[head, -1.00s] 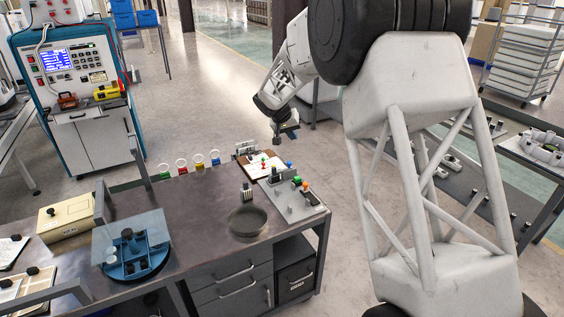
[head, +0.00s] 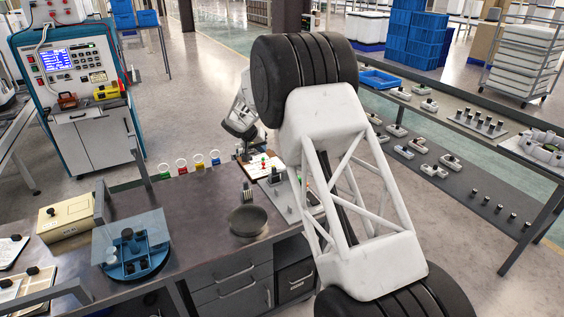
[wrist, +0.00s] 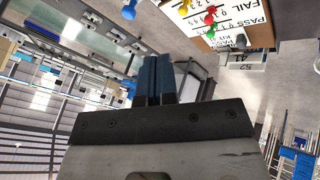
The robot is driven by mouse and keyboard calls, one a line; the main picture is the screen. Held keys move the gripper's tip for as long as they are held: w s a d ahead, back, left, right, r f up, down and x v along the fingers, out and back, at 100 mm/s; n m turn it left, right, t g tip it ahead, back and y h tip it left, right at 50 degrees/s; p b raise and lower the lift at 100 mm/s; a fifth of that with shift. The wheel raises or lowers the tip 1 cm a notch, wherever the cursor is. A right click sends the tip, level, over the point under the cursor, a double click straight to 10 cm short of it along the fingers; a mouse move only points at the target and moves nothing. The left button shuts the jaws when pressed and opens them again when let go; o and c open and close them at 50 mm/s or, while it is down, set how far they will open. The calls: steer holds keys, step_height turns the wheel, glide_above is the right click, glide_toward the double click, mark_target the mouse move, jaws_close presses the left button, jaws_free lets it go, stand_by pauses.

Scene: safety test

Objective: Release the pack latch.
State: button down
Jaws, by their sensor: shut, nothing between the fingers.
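No part that I can surely name as the pack latch shows. My gripper (wrist: 155,78) is shut and empty in the wrist view, its two dark blue fingers side by side. In the head view my gripper (head: 243,151) hangs above the far right corner of the workbench, near the clipboard (head: 254,170). The clipboard also shows in the wrist view (wrist: 234,34), upside down, with PASS and FAIL on it and red, green and yellow pins over it. A grey fixture plate (head: 283,199) lies beside it, partly hidden by my arm.
On the workbench (head: 190,215) stand a dark round dish (head: 248,221), a small ribbed block (head: 247,193) and a blue round fixture (head: 133,259) with clear panels. Several coloured rings stand along the back edge. A beige box (head: 66,216) and a control cabinet (head: 73,90) are at left.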

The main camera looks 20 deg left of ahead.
steer(key=shift+w+f, duration=0.1)
steer(key=shift+f, duration=0.05)
glide_toward(282, 170)
steer(key=w+f, duration=0.3)
steer(key=w, duration=0.2)
steer(key=shift+w+d+f, duration=0.1)
steer(key=shift+d+f, duration=0.15)
steer(key=shift+d, duration=0.25)
steer(key=shift+w+d+f, duration=0.1)
steer(key=shift+w+d, duration=0.05)
steer(key=shift+d, duration=0.3)
steer(key=shift+w+d+f, duration=0.1)
steer(key=shift+w+d, duration=0.05)
steer(key=shift+d, duration=0.3)
steer(key=shift+w+d, duration=1.2)
steer(key=shift+d, duration=0.05)
